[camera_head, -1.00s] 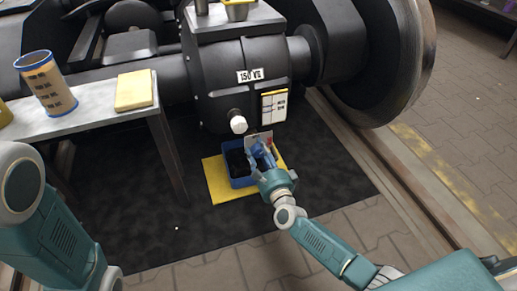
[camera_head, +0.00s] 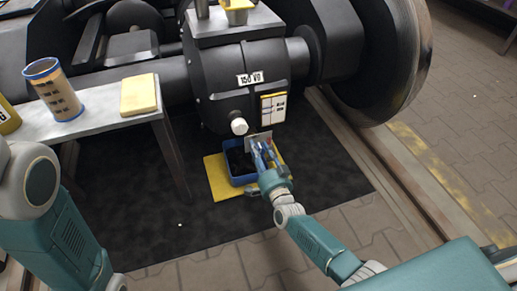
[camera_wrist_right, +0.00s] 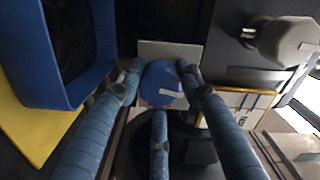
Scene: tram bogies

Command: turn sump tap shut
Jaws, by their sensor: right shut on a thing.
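The sump tap shows in the right wrist view as a round blue knob (camera_wrist_right: 163,88) with a pale mark on its face, in front of a pale plate (camera_wrist_right: 170,52). My right gripper (camera_wrist_right: 160,75) has its blue fingers closed around the knob, touching its sides. In the head view the right gripper (camera_head: 260,146) reaches in low under the black gearbox (camera_head: 232,85), and its fingers hide the tap there. Of my left arm, only links show at the left of the head view; its gripper is out of the picture.
A blue tray (camera_head: 243,180) on a yellow mat (camera_head: 217,184) stands just left of the right gripper. A pale knob (camera_head: 239,126) sticks out of the gearbox above. A bench (camera_head: 100,117) with a tin (camera_head: 55,92) and a yellow block (camera_head: 139,94) is at the left.

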